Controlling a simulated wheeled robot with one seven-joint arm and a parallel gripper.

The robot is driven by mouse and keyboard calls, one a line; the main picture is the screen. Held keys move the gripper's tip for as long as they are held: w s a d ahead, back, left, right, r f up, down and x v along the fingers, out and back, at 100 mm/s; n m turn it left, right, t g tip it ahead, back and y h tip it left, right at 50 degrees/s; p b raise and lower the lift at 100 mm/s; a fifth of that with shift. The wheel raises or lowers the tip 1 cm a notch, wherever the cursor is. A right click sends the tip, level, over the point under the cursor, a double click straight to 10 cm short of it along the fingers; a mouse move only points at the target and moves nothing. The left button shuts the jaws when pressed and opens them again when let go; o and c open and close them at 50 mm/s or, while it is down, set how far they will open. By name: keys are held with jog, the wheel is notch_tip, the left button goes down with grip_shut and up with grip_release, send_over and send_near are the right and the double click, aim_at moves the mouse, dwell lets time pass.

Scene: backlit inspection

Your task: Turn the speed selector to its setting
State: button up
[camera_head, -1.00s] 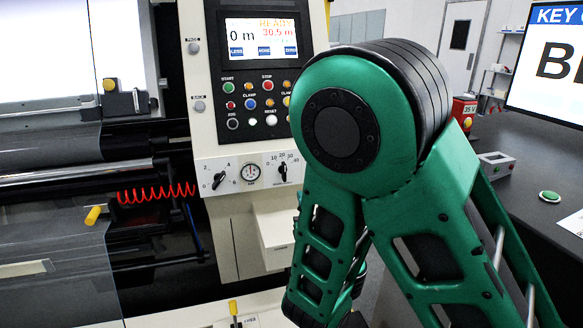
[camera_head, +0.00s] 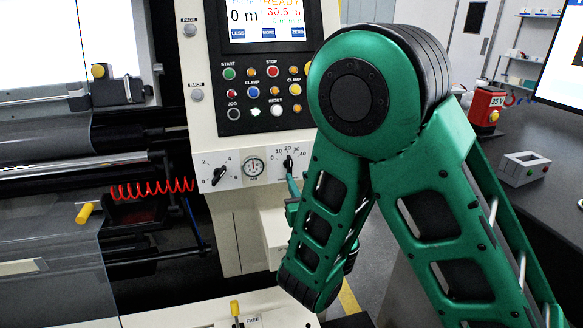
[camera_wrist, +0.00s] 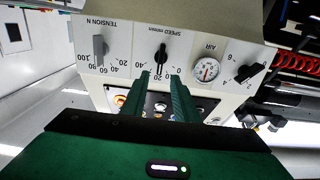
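The speed selector (camera_head: 288,163) is a black knob with a 0 to 40 scale on the cream control panel. It also shows upside down in the wrist view (camera_wrist: 160,58), marked SPEED m/min, standing about upright in line with the 20. My gripper (camera_wrist: 158,80) shows two green fingers with a gap between them, just short of the selector. They point at it and nothing is seen between them. In the head view only a small green piece of the gripper shows just below the selector; my arm hides the rest.
An AIR gauge (camera_head: 253,168) and another black selector (camera_head: 219,176) sit left of the speed selector. The wrist view also shows a grey TENSION selector (camera_wrist: 99,48). Push buttons and a READY display (camera_head: 264,20) are above. A red coiled hose (camera_head: 152,188) hangs at left.

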aim_at(291, 164)
jog(key=shift+x, duration=4.3)
grip_shut()
